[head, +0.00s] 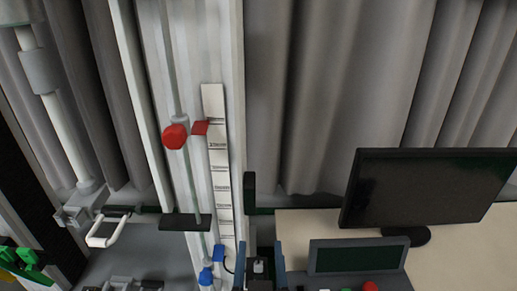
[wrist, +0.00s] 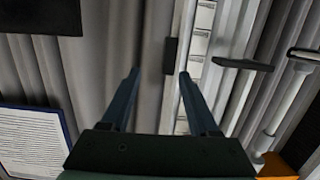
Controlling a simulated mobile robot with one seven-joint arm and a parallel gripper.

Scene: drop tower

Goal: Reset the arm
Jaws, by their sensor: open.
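My gripper (head: 260,258) shows at the bottom of the head view, low and just right of the tower's base. Its two blue fingers also show in the wrist view (wrist: 160,74), spread apart with nothing held between them. The drop tower (head: 235,60) is a tall pale column with a marked scale strip (head: 221,165). A red knob (head: 174,136) and a red marker (head: 200,128) sit at its upper part. A dark plate (head: 185,222) crosses it lower down and shows in the wrist view (wrist: 243,65). The fingers appear apart from the tower.
A black monitor (head: 428,190) stands on a beige desk (head: 300,228) at right. A control box with a dark green screen (head: 357,259) is in front of it. A white handle (head: 105,232) is at left. Grey curtains (head: 330,80) hang behind. A blue-framed sheet (wrist: 30,140) is at lower left in the wrist view.

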